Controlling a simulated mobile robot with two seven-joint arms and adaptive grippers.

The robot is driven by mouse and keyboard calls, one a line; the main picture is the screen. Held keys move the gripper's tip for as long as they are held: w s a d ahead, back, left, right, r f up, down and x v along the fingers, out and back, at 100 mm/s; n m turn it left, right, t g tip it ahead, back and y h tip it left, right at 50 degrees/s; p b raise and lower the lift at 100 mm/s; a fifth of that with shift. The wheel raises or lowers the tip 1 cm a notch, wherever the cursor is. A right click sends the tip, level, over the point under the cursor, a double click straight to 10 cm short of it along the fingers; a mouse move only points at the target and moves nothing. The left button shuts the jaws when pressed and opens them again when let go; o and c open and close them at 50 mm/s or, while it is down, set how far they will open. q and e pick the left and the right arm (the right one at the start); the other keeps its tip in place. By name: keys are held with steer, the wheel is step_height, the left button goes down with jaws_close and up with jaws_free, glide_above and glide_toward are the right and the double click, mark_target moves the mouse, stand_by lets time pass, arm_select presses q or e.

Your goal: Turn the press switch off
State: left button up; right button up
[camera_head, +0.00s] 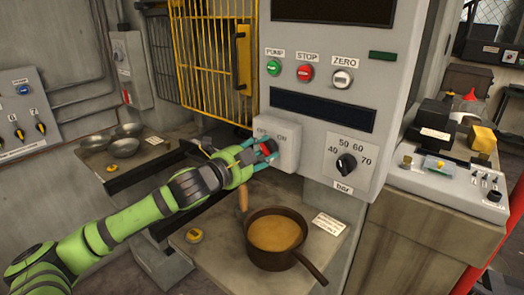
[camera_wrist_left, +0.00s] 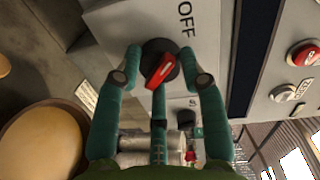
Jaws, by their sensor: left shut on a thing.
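The press switch is a black round knob with a red handle (camera_wrist_left: 160,70), on a light grey box (camera_head: 288,150) marked OFF and ON, low on the press panel. My left gripper (camera_head: 262,155) is at the front of this box and hides much of the knob in the head view. In the left wrist view its teal fingers (camera_wrist_left: 160,78) are closed around the knob, one on each side and one below. The OFF label (camera_wrist_left: 186,18) shows above the knob there; ON is not visible in that view. My right gripper is not in view.
A pan (camera_head: 277,268) of yellowish contents stands on the bench below the switch, close under my left arm. A pressure dial (camera_head: 346,164) and PUMP, STOP and ZERO buttons (camera_head: 305,73) are on the panel. A yellow cage (camera_head: 212,60) stands behind; metal bowls (camera_head: 128,131) sit left.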

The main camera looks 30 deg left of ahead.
arm_select(q)
steer(key=shift+a+r, duration=0.1)
steer(key=shift+r, duration=0.1)
steer(key=o, duration=1.1)
steer(key=shift+o, duration=0.2)
steer(key=shift+f, duration=0.15)
steer(key=shift+s+f, duration=0.1)
steer(key=shift+s, duration=0.65)
steer(key=s+a+r, duration=0.1)
steer(key=s, duration=0.9)
steer(key=shift+s, duration=0.2)
